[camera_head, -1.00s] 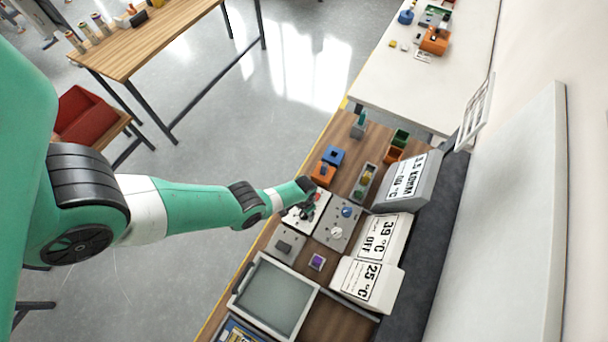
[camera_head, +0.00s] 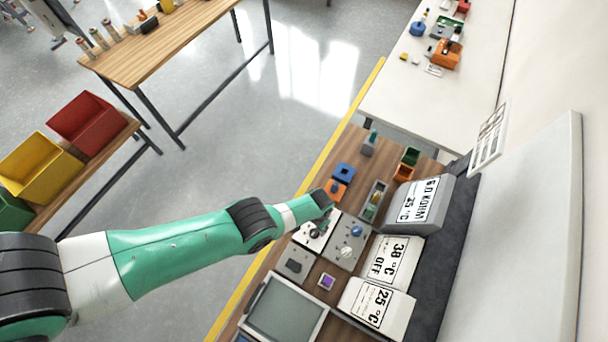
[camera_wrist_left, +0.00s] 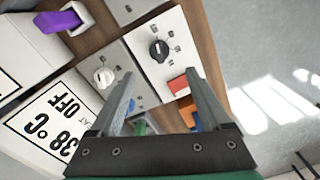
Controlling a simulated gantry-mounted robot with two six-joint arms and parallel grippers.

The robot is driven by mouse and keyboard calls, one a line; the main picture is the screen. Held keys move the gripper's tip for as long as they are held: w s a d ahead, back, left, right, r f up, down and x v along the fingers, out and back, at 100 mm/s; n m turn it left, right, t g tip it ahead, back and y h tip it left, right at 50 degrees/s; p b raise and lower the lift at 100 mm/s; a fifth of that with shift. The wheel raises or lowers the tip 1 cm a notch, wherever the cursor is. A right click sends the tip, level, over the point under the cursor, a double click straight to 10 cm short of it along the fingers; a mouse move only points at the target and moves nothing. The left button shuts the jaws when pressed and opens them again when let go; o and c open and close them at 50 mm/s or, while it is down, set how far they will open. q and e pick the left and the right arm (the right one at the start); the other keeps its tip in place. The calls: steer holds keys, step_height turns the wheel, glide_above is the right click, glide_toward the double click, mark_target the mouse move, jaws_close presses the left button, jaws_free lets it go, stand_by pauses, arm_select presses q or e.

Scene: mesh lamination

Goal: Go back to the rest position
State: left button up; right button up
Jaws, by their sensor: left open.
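My left gripper (camera_wrist_left: 160,100) is open in the left wrist view, with nothing between its two fingers. In the head view my left gripper (camera_head: 322,212) is small and partly hidden by its own wrist. It is above the white control panel (camera_head: 308,236), which has a black knob (camera_wrist_left: 159,50) and a red switch (camera_wrist_left: 179,86) in the left wrist view. I cannot tell the exact height above the panel. My right gripper is not in view.
The bench holds a grey panel with a blue knob (camera_head: 356,231), display boxes (camera_head: 389,258), a purple-topped block (camera_head: 327,281), a framed grey plate (camera_head: 284,308), and blue (camera_head: 344,171) and orange (camera_head: 338,190) blocks. Red (camera_head: 86,124) and yellow (camera_head: 38,168) bins stand at left. Open floor lies between.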

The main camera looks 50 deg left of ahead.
arm_select(q)
steer(key=shift+w+d+r, duration=0.1)
steer(key=shift+w, duration=0.05)
stand_by(0.4)
steer(key=w+d+r+t, duration=0.1)
steer(key=w+r+t, duration=0.6)
steer(key=w+r, duration=1.2)
steer(key=w+r+t, duration=0.2)
steer(key=r+t, duration=0.1)
steer(key=r, duration=0.8)
steer(key=w+d+r+t, duration=0.1)
steer(key=w+r+t, duration=0.2)
steer(key=r, duration=0.9)
steer(key=w+r+t, duration=0.2)
steer(key=r+t, duration=0.1)
steer(key=r, duration=0.8)
steer(key=s+r+t+h, duration=0.1)
steer(key=s+r+t, duration=0.45)
steer(key=r, duration=0.85)
steer(key=s+r+t, duration=0.3)
steer(key=s+r, duration=0.4)
steer(key=s, duration=0.3)
steer(key=s+r+m+t+h, duration=0.1)
steer(key=s+r+t, duration=0.2)
steer(key=s+r, duration=0.5)
steer(key=shift+s+a+r, duration=0.25)
steer(key=shift+s+a, duration=0.05)
steer(key=shift+s, duration=0.65)
